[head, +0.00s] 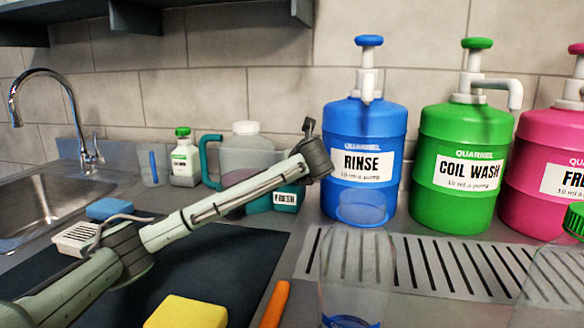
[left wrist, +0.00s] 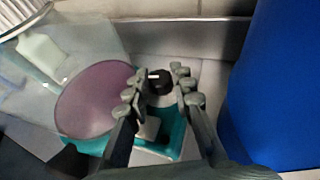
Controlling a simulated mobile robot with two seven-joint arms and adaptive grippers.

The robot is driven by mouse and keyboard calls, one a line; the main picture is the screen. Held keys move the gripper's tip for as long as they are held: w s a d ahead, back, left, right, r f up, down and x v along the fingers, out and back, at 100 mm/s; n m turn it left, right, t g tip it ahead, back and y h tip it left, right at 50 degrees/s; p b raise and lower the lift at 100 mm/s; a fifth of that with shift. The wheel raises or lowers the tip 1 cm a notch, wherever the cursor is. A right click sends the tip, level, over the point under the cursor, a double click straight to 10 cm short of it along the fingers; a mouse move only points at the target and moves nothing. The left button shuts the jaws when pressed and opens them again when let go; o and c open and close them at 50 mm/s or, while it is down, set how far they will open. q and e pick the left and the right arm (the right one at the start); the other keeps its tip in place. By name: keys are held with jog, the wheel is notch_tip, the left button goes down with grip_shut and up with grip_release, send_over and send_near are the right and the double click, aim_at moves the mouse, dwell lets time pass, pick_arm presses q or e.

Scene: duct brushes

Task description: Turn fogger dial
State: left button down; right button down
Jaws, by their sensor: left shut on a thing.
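The fogger stands by the wall in the head view, with a translucent tank (head: 246,156), a teal handle and a teal body with a label reading FRESH (head: 285,198). In the left wrist view its teal base (left wrist: 178,142) and purple liquid (left wrist: 95,106) show. The black dial (left wrist: 160,86) with a white mark is between the fingertips of my left gripper (left wrist: 159,79), which is shut on it. In the head view my left gripper (head: 309,130) is beside the fogger's right end; the dial is hidden there. My right gripper is in neither view.
The blue RINSE bottle (head: 365,130) stands just right of the gripper, then green (head: 462,140) and pink pump bottles (head: 550,150). A drain grate (head: 440,265), clear bottle, yellow sponge (head: 187,312) and orange tool (head: 274,305) are in front. A sink (head: 60,190) is left.

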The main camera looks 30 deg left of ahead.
pick_arm(q)
jog(key=c, duration=1.6)
grip_release()
jog(key=shift+d, duration=0.1)
jog(key=v, duration=1.2)
